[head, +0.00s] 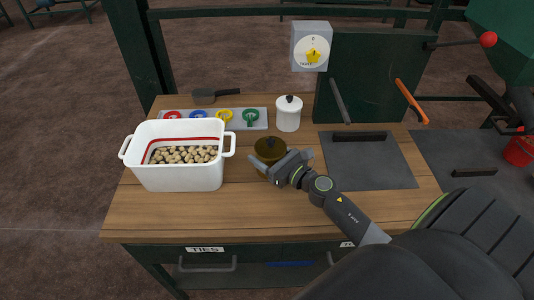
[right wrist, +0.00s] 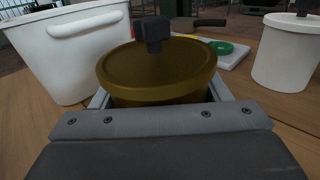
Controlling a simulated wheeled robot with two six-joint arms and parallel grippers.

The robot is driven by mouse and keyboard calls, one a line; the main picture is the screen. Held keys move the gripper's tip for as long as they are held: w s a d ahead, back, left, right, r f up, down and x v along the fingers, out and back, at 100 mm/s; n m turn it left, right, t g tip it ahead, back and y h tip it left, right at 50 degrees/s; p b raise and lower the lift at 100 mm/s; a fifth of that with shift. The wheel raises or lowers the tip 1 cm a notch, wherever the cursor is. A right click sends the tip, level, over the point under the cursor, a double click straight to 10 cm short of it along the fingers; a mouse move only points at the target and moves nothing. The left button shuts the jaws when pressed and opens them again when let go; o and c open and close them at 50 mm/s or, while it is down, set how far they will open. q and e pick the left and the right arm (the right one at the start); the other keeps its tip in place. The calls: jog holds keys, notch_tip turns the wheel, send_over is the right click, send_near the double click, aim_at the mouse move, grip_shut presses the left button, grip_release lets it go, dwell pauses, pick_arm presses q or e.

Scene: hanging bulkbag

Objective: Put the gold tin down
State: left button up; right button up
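The gold tin (head: 270,149) has a round lid with a dark knob and stands upright right of the white tub, over the wooden bench. My right gripper (head: 280,158) has its fingers on either side of the tin and looks shut on it. In the right wrist view the tin (right wrist: 158,77) sits level between the two grey fingers, which seem to touch its body just under the lid. The tin's base is hidden by the gripper, so I cannot tell whether it touches the bench top. My left gripper is not in view.
A white tub (head: 182,172) of nuts or potatoes stands close on the left. A white canister (head: 288,114) is behind the tin, near a tray of coloured rings (head: 250,118) and a dark scoop (head: 205,96). A grey plate (head: 370,165) lies right. The bench front (head: 225,220) is clear.

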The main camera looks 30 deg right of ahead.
jog(key=o, duration=0.4)
jog(key=shift+r, duration=0.2)
jog(key=shift+s+d+f, duration=0.1)
jog(key=shift+s+f, duration=0.05)
jog(key=shift+s, duration=0.15)
jog(key=b+v, duration=0.5)
jog(key=v, duration=0.4)
jog(key=shift+f, duration=0.2)
jog(key=shift+s+d+r+b, duration=0.15)
jog(key=shift+s+d+b, duration=0.1)
jog(key=shift+s+b, duration=0.45)
jog(key=shift+s+r+b, duration=0.2)
jog(key=shift+s+b, duration=0.25)
jog(key=shift+s, duration=0.05)
